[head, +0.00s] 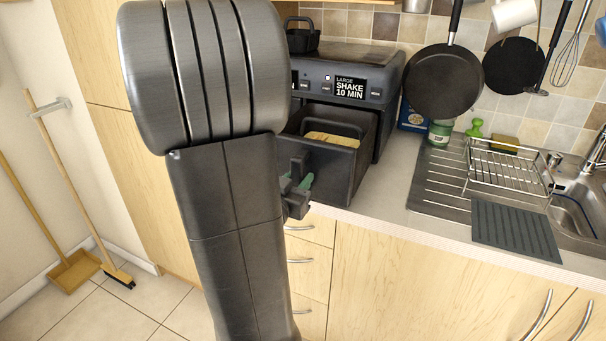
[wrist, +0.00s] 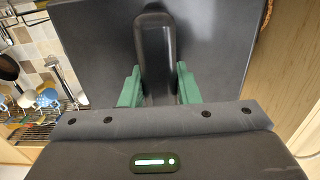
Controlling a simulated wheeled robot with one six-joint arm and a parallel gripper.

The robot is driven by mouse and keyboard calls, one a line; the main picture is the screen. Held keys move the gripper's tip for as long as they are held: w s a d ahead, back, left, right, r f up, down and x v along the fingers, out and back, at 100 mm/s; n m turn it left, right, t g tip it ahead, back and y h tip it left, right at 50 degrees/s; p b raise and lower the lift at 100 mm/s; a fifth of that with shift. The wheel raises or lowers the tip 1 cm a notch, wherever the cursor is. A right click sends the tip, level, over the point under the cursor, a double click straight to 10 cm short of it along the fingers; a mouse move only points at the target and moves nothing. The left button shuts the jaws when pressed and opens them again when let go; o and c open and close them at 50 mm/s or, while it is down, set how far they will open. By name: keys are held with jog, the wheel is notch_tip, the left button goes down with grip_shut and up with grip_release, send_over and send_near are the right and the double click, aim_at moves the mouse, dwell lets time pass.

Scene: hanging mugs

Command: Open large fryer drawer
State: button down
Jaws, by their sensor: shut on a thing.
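My gripper (head: 297,187) is at the drawer's front, partly hidden behind my arm in the head view. In the wrist view, the green fingers of my gripper (wrist: 159,88) stand on either side of the dark drawer handle (wrist: 156,50), shut on it. The left part of the fryer is hidden by my arm.
A dark pan (head: 445,80) and other utensils hang on the tiled wall at right. A dish rack (head: 505,165) and sink (head: 588,200) are on the right counter. A green-labelled jar (head: 440,133) stands right of the fryer. A broom (head: 80,190) leans at left.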

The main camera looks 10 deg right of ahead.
jog(key=shift+s+a, duration=0.1)
dwell(0.3)
jog(key=c, duration=1.1)
grip_release()
jog(key=v, duration=1.3)
jog(key=shift+s+a, duration=0.25)
jog(key=shift+s, duration=0.1)
jog(key=shift+x, duration=6.8)
